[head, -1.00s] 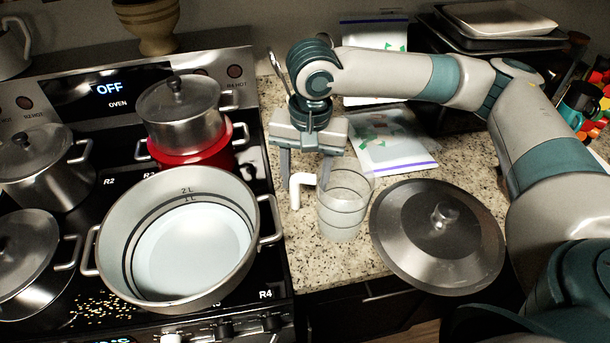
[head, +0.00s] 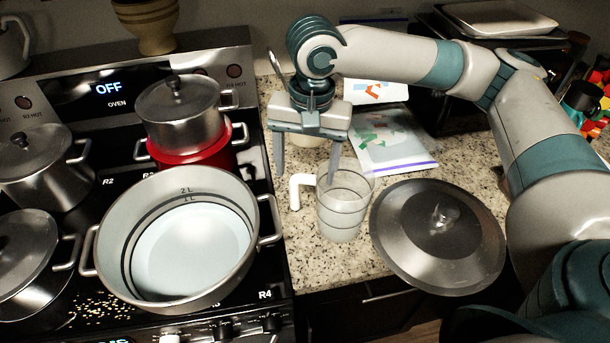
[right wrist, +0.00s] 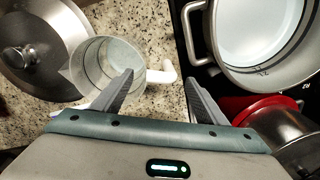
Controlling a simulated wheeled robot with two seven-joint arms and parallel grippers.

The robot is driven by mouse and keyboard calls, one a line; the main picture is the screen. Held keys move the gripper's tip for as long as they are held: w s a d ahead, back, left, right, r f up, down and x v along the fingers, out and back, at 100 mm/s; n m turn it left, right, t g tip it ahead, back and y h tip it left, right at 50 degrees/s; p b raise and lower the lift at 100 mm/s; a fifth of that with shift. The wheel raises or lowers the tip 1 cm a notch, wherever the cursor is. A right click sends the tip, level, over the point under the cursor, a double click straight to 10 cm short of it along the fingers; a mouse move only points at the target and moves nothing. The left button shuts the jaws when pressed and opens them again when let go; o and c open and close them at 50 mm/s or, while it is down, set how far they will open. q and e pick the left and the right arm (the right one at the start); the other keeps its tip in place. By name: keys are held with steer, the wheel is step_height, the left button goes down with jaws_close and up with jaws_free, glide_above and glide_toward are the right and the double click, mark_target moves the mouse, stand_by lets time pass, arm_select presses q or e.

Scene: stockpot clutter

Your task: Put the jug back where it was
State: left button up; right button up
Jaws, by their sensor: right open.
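The clear jug (head: 345,207) with a white handle (head: 301,190) stands upright on the granite counter, between the big open pot and the loose lid. It also shows in the right wrist view (right wrist: 108,66), its handle (right wrist: 162,75) pointing toward the space between my fingers. My right gripper (head: 305,178) is open and empty, just behind and above the handle, and appears apart from it. In the right wrist view its two fingers (right wrist: 160,95) are spread wide. My left gripper is not in view.
The large open pot (head: 110,222) with pale liquid sits on the stove, left of the jug. A metal lid (head: 405,245) lies right of the jug. Plastic bags (head: 395,145) lie behind. Other lidded pots, one on a red pot (head: 190,153), fill the stove.

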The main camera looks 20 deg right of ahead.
step_height(320, 180, up, 9)
steer(key=shift+s+d+b, duration=0.15)
steer(key=shift+b, duration=0.3)
stand_by(0.7)
